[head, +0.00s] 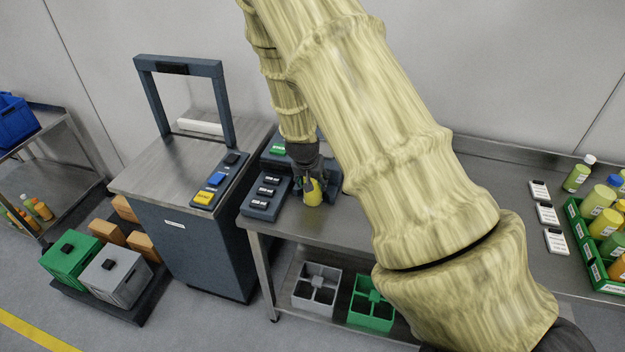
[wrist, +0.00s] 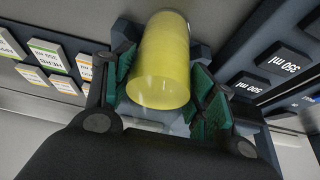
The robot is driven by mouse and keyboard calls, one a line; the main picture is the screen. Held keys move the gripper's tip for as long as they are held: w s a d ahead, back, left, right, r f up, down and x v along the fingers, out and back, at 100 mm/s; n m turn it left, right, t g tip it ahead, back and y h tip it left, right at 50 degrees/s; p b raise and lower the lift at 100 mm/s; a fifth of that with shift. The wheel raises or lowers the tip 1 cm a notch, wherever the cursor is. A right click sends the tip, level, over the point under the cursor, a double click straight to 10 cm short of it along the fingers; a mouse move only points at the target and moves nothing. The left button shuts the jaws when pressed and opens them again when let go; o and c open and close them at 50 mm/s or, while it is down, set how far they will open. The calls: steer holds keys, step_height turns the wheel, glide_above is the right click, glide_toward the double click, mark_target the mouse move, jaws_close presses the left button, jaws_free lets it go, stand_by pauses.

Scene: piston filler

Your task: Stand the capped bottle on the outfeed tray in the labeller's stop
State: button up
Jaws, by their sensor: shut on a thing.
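My gripper (head: 308,172) is shut on a yellow bottle (head: 312,192), just in front of a dark blue-grey machine (head: 262,207) on the steel bench. In the wrist view the bottle (wrist: 160,62) lies between my green-padded fingers (wrist: 160,82). Its cap cannot be made out in either view. Black keys marked 350 ml and 500 ml (wrist: 247,84) show on the machine to the right there. A blue-grey block (wrist: 200,50) shows beside the bottle; I cannot tell whether it is the stop or whether they touch. My arm hides the bench's middle and any outfeed tray there.
A machine with a steel top and an upright frame (head: 178,62) stands left of the bench. A green crate of bottles (head: 590,250) and white label cards (head: 547,213) are on the right. Grey (head: 316,287) and green (head: 371,302) divided crates sit on the lower shelf.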

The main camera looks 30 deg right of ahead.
steer(key=o, duration=1.3)
steer(key=shift+o, duration=0.2)
steer(key=shift+r, duration=0.2)
steer(key=b+v, duration=0.3)
steer(key=v, duration=0.9)
steer(key=shift+s+f, duration=0.1)
steer(key=shift+f, duration=0.05)
